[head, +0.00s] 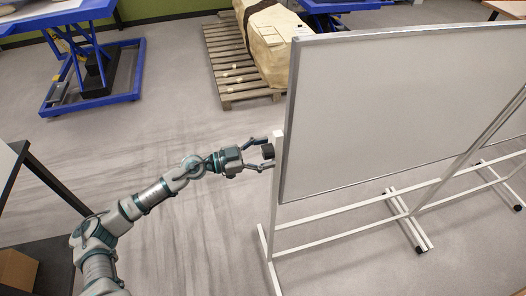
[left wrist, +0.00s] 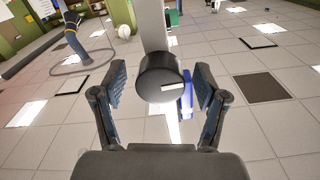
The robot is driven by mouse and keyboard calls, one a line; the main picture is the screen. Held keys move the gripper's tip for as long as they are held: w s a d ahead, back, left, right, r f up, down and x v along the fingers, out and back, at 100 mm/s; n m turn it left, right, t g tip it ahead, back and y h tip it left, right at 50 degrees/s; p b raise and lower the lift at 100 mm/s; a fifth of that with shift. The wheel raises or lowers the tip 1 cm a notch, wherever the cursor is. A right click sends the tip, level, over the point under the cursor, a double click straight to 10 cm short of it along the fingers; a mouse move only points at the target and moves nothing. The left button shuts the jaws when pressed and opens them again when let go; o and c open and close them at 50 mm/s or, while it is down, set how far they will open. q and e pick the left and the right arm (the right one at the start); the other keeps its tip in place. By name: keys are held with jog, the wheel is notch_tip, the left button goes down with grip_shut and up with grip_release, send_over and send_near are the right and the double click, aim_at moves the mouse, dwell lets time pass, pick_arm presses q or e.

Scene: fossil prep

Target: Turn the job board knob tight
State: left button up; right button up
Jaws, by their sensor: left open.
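The job board (head: 385,115) is a large whiteboard on a white wheeled frame, at the right of the head view. A black round knob (head: 268,151) sits on the frame's left post (head: 276,190). In the left wrist view the knob (left wrist: 162,78) shows face-on, with a pale mark on its face and the white post behind it. My left gripper (head: 260,154) is open at the knob. Its fingers (left wrist: 160,88) stand on either side of the knob, with a visible gap on both sides. My right gripper is in neither view.
A wooden pallet (head: 232,75) with a large cream wrapped block (head: 268,42) stands behind the board. A blue lift table (head: 95,65) is at the back left. A black-framed table (head: 50,178) and a cardboard box (head: 17,270) are at the left edge. The middle floor is clear.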

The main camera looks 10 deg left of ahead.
pick_arm(q)
jog(key=shift+d, duration=0.2)
jog(key=shift+c, duration=0.5)
jog(key=shift+d, duration=0.1)
jog(key=c, duration=0.8)
jog(key=shift+c, duration=1.3)
jog(key=shift+a+f, duration=0.1)
jog(key=shift+a, duration=0.2)
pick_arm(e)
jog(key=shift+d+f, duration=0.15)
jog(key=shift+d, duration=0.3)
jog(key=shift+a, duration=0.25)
